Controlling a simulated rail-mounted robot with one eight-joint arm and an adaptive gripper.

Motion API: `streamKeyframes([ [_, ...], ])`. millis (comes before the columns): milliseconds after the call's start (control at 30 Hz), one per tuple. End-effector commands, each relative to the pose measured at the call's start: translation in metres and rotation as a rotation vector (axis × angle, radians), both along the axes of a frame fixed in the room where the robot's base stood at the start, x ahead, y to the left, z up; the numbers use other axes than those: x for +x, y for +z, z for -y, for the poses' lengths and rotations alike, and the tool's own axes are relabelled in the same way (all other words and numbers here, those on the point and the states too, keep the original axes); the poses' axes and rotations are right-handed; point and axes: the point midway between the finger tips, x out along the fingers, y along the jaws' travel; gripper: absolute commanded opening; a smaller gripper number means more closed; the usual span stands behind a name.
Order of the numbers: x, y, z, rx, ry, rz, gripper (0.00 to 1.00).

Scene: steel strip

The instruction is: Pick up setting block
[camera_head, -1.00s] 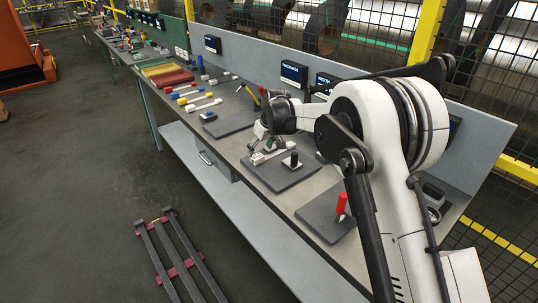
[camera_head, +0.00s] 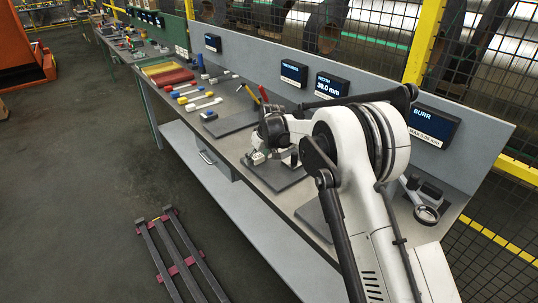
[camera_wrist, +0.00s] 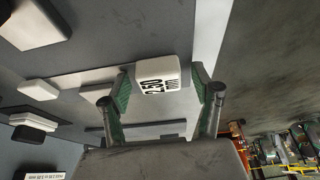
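A white block marked "2.50 mm" (camera_wrist: 158,74), which looks like the setting block, lies between the fingertips of my gripper (camera_wrist: 160,88) in the wrist view. In the head view my gripper (camera_head: 262,152) is low over a dark pad (camera_head: 283,182) on the bench. A small pale block (camera_head: 257,157) shows at the fingers there. My arm hides part of the pad.
The wrist view shows other pale blocks (camera_wrist: 36,90) to the left. In the head view, another dark pad (camera_head: 228,123) lies beyond, and a magnifier-like ring (camera_head: 427,214) lies at right. Display boxes (camera_head: 332,85) line the back panel. The bench's front edge is close.

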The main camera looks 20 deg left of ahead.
Motion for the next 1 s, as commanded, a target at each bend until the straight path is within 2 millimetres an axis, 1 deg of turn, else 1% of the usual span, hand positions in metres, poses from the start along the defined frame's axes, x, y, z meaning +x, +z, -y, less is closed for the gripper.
streamKeyframes([
  [33,0.0,0.0,0.0,0.0,0.0,0.0,0.54],
  [300,0.0,0.0,0.0,0.0,0.0,0.0,0.18],
  [367,0.0,0.0,0.0,0.0,0.0,0.0,0.1],
  [600,0.0,0.0,0.0,0.0,0.0,0.0,0.1],
  [767,0.0,0.007,0.0,0.0,0.0,0.0,0.1],
  [867,0.0,0.018,0.0,0.0,0.0,0.0,0.1],
  [967,0.0,0.034,0.0,0.0,0.0,0.0,0.1],
  [1000,0.0,0.042,0.0,0.0,0.0,0.0,0.1],
])
